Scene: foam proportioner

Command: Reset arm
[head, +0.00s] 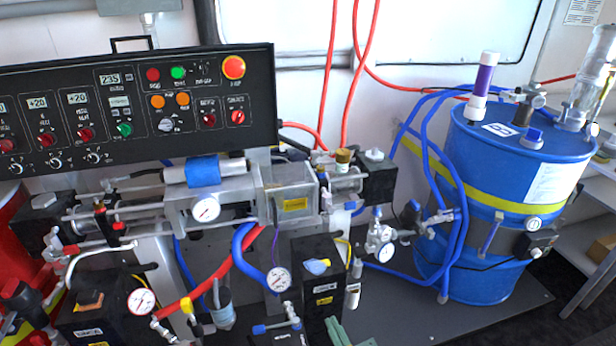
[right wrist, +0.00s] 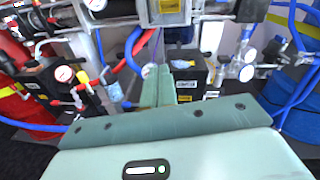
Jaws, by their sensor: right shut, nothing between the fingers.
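My right gripper (head: 337,330) shows at the bottom edge of the head view as pale green fingertips, in front of a black pump box (head: 321,290) with a yellow label. In the right wrist view its two green fingers (right wrist: 168,88) are close together, shut and empty, pointing at the foam proportioner's lower parts. The rest of the right arm is out of the head view. My left gripper is in neither view. The black control panel (head: 130,112) with its red emergency button (head: 233,67) stands at upper left.
A blue drum (head: 507,200) with a yellow band stands at the right, with blue hoses running around it. Gauges (head: 278,280), red hoses (head: 240,258) and valves crowd the machine's front. The dark base plate (head: 430,310) has bare room in front of the drum.

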